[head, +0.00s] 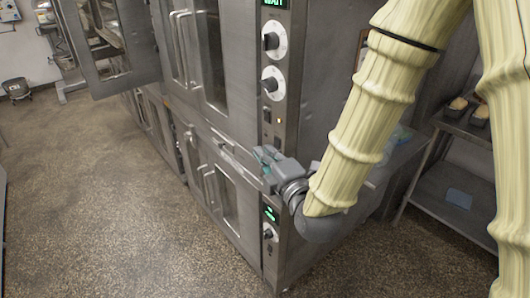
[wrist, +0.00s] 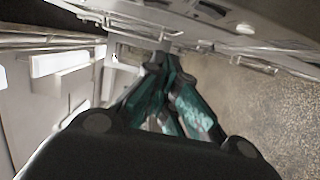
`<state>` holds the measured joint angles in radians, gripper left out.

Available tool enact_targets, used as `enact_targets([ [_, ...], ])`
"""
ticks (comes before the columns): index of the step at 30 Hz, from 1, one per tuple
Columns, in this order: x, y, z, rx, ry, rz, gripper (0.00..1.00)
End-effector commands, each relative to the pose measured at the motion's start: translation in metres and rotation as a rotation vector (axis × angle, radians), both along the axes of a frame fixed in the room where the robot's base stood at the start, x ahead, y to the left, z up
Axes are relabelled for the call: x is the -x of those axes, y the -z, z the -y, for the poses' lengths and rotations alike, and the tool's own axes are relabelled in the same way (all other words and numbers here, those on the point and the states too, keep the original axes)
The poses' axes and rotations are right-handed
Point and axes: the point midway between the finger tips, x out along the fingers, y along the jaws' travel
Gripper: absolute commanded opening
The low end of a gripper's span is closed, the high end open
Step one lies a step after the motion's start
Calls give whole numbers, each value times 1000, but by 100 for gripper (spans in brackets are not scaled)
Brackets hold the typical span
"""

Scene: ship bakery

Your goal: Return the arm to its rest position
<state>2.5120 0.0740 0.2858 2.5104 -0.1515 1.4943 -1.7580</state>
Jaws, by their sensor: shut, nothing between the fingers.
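My gripper (head: 266,160) is at the front of the oven stack, between the upper and lower oven units and beside the control panel. My arm, in a pale ribbed cover, comes down from the upper right to it. In the wrist view the dark and teal fingers of my gripper (wrist: 165,75) are drawn together with nothing held between them. Metal oven parts lie close around the fingertips; I cannot tell whether they touch.
The control panel (head: 272,70) has knobs and green displays. The lower oven door (head: 225,195) looks shut. Another oven door (head: 110,45) stands open farther back. A metal rack (head: 455,190) holding pans stands at right. The speckled floor (head: 100,200) at left is clear.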

Motion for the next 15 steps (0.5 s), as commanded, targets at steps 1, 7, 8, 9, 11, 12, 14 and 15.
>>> enact_targets([
  [1,0,1,0,-1,0,-1,0],
  [7,1,38,8,-63,17,-118,0],
  [8,2,51,10,-85,23,-157,0],
  [9,4,69,14,-118,36,-213,0],
  [11,9,99,21,-174,59,-309,0],
  [12,13,119,25,-213,79,-374,0],
  [14,20,149,33,-272,115,-470,0],
  [15,26,168,38,-310,142,-531,0],
])
